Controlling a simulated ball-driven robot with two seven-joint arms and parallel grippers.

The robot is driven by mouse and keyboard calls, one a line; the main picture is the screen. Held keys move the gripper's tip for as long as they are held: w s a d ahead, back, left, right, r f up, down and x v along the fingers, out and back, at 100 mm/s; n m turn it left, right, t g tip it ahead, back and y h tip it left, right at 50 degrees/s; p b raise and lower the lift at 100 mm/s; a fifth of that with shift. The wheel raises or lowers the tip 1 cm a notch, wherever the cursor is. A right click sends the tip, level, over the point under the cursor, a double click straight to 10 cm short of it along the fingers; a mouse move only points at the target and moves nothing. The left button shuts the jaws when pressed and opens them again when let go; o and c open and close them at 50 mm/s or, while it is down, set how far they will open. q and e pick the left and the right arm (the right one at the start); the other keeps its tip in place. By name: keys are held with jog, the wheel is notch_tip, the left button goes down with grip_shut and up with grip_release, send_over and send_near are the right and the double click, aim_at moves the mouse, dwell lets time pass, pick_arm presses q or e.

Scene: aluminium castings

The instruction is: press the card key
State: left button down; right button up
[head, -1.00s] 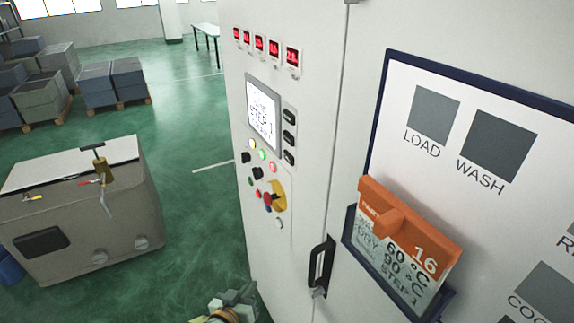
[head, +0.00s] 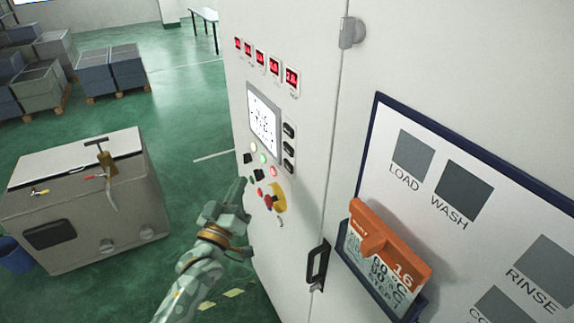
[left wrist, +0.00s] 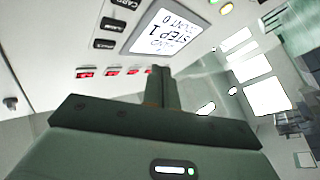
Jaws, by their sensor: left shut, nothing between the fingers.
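The control panel on the white cabinet has a column of three black keys right of its lit screen (head: 263,122). In the left wrist view, the key whose label reads like CARD (left wrist: 122,3) is cut by the top edge, seen upside down. It appears to be the lowest black key (head: 287,165) in the head view; its label is too small there. My left gripper (head: 240,187) is shut and empty, left of and below the keys in the head view, apart from them. Its shut fingertips (left wrist: 158,72) show in the wrist view. My right gripper is out of view.
Coloured buttons and a red-and-yellow rotary switch (head: 275,200) sit below the screen. A black door handle (head: 318,265) sticks out lower right. An orange-topped card (head: 390,250) stands in a holder on the board. A grey machine (head: 90,205) stands left.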

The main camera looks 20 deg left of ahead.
aim_at(288, 166)
pick_arm(q)
jog(key=shift+w, duration=0.1)
jog(key=w+d+b, duration=0.3)
jog(key=w+d, duration=0.3)
jog(key=shift+w, duration=0.2)
dwell(0.8)
dwell(1.3)
jog(key=shift+w+d, duration=0.25)
jog(key=shift+w, duration=0.1)
